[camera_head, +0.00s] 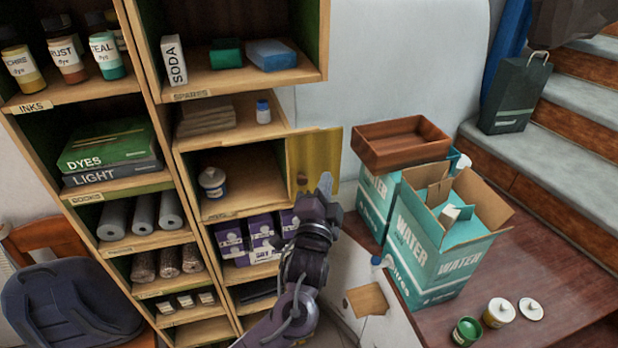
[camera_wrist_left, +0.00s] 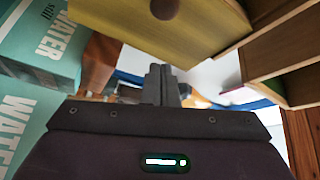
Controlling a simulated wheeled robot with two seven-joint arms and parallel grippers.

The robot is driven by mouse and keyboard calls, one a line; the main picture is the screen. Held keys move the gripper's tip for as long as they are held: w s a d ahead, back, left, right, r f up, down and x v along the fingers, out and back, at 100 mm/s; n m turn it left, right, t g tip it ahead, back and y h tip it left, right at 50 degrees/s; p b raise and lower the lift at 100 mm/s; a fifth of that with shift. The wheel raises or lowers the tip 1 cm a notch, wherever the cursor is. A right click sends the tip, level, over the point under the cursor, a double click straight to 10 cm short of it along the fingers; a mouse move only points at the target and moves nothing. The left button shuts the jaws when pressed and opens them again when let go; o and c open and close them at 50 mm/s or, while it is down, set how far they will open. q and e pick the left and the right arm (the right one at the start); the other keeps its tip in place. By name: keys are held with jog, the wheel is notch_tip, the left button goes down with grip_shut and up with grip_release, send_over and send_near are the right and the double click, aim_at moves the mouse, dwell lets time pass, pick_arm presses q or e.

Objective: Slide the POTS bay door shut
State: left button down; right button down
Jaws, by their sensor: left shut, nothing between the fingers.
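The POTS bay door is a yellow panel (camera_head: 318,158) in the head view, standing out past the right side of the shelf unit. Its small brown knob (camera_head: 302,180) is near its lower left. The bay (camera_head: 250,180) beside it is open, with a small white and blue pot (camera_head: 213,182) inside. My left gripper (camera_head: 325,186) is shut and empty, just right of and below the knob; I cannot tell whether it touches the door. In the left wrist view the door (camera_wrist_left: 205,25) and the round knob (camera_wrist_left: 164,8) lie above my shut fingers (camera_wrist_left: 160,78). My right gripper is not in view.
Teal WATER boxes (camera_head: 440,240) stand close on the right, with a brown wooden tray (camera_head: 400,145) on top. Small paint pots (camera_head: 467,332) stand at the lower right. Stairs (camera_head: 570,110) rise behind.

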aim_at(316, 165)
pick_arm(q)
jog(key=shift+w+a+f+p, duration=0.25)
jog(key=shift+w+a+p, duration=0.3)
jog(key=shift+a, duration=0.05)
jog(key=shift+w+a+f+p, duration=0.2)
jog(key=shift+w+a+p, duration=0.35)
jog(key=shift+s+a+f, duration=0.15)
jog(key=shift+a+f, duration=0.05)
jog(key=shift+a, duration=0.3)
jog(key=shift+f, duration=0.1)
jog(key=shift+d, duration=0.1)
